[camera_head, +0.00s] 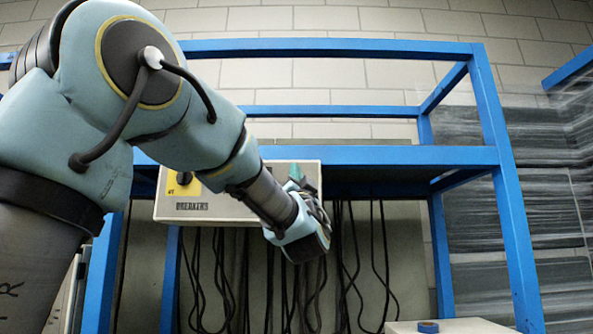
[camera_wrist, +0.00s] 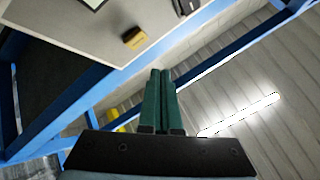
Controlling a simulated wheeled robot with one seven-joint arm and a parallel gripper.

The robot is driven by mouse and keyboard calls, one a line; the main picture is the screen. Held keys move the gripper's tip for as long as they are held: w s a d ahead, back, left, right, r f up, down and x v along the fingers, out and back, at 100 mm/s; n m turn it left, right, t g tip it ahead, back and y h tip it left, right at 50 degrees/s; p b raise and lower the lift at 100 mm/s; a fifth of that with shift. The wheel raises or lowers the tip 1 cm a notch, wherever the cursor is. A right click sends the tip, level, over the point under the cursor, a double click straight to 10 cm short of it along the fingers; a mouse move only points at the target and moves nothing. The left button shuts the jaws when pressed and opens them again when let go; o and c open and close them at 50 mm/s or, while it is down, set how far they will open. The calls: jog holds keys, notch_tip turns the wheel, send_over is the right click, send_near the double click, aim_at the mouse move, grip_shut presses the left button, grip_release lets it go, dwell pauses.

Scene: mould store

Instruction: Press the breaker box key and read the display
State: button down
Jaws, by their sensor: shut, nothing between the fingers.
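The breaker box (camera_head: 208,208) is a beige case marked "BREAKERS", fixed to a blue frame. A yellow plate with a dark knob (camera_head: 183,184) is at its left end. My arm covers the box's middle, and I cannot make out a display or key there. My gripper (camera_head: 296,171) is in front of the box's right part, its green fingers together and empty. In the wrist view the fingers (camera_wrist: 160,72) are closed beside the beige face (camera_wrist: 70,35). That face carries a yellow-brown block (camera_wrist: 135,38), a dark part (camera_wrist: 184,7) and a cut-off, dark-edged pale panel (camera_wrist: 93,3).
The blue frame (camera_head: 345,155) surrounds the box, with posts at both sides. Several black cables (camera_head: 350,265) hang below the box. A pale case with a blue round cap (camera_head: 428,327) stands low at the right. Wrapped stacks (camera_head: 535,200) stand behind the right post.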

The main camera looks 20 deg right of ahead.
jog(key=shift+w+d, duration=0.35)
jog(key=shift+w, duration=0.45)
jog(key=shift+w+d, duration=0.35)
jog(key=shift+w, duration=0.4)
jog(key=shift+w, duration=0.1)
dwell(0.9)
jog(key=shift+w+d, duration=0.15)
jog(key=shift+w, duration=0.1)
jog(key=shift+w+d+b, duration=0.15)
jog(key=shift+w+b, duration=0.15)
jog(key=shift+b, duration=0.05)
dwell(0.6)
dwell(0.4)
jog(key=shift+s+a+b, duration=0.35)
jog(key=shift+s+b, duration=0.3)
jog(key=shift+s, duration=0.05)
